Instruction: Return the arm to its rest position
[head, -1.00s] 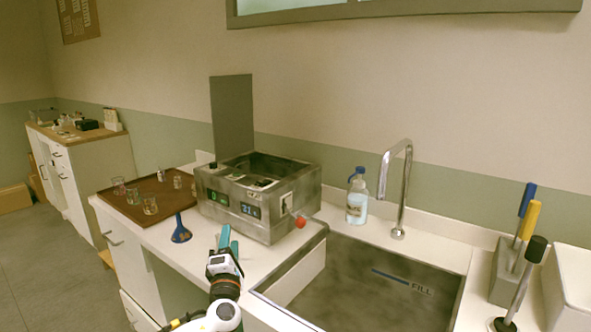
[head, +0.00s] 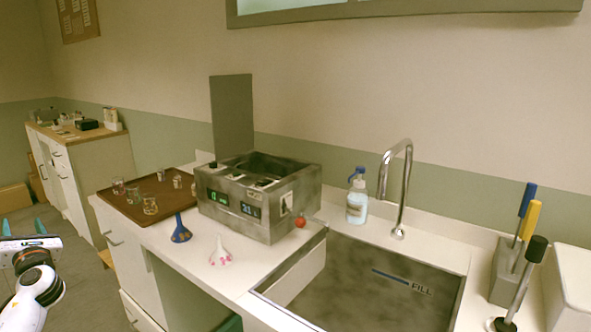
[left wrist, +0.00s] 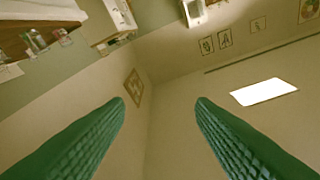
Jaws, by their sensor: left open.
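My left gripper (head: 22,228) is at the far left edge of the head view, raised in front of the floor and away from the counter. Its teal fingers are spread apart and empty. In the left wrist view the two green ribbed fingers (left wrist: 160,112) stand wide apart with only the wall and ceiling between them. My right gripper does not show in the head view.
A sink (head: 345,290), faucet (head: 398,190) and bottle (head: 356,205) are to the right.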

